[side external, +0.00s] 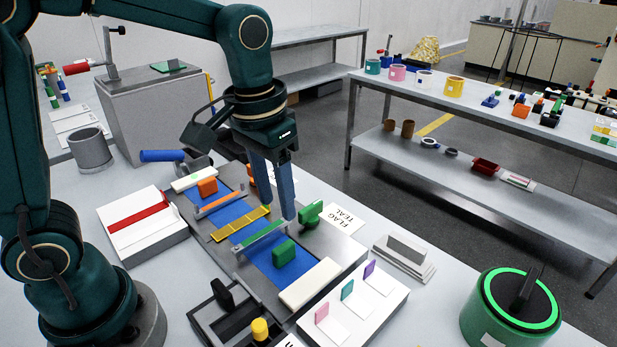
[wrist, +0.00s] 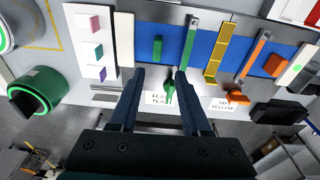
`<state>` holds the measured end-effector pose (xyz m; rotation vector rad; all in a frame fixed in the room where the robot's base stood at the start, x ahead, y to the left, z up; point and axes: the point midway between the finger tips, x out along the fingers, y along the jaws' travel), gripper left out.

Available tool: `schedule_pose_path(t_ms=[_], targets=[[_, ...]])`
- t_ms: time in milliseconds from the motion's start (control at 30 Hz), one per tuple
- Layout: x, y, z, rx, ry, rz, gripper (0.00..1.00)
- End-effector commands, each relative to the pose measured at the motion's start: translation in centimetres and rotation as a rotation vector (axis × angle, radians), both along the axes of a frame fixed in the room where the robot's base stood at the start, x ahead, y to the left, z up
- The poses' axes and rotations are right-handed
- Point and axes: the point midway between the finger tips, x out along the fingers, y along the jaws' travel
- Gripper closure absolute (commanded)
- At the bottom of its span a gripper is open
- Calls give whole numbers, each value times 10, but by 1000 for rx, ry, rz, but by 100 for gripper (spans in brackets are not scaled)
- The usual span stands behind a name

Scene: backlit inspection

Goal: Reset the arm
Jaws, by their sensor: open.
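My gripper (side external: 276,210) hangs pointing down above the work fixture, its two dark blue fingers apart with nothing held. In the wrist view my gripper (wrist: 159,74) shows both fingers spread. A green knob-like piece (side external: 311,212) is at the fixture's edge; in the wrist view the green piece (wrist: 169,90) appears between the fingers, apart from them. The fixture's blue strip (side external: 270,268) carries a green bar (side external: 260,235), a yellow ladder-like bar (side external: 240,224) and an orange bar (side external: 217,202). A green block (side external: 284,253) and an orange block (side external: 207,187) also sit there.
A white board with small coloured flags (side external: 372,300) is at front right, near a green-ringed drum (side external: 510,308). A red-striped white box (side external: 140,222) and grey cup (side external: 90,150) stand left. A printed card (side external: 342,218) lies beside the fixture. Another bench (side external: 470,105) stands behind.

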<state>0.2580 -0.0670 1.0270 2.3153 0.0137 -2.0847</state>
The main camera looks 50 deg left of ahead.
Motion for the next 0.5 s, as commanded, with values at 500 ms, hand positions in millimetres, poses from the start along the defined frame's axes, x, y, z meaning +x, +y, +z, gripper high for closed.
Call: schedule_pose_path(t_ms=[500], targets=[[-81, 25, 41, 1, -355, 19, 52]])
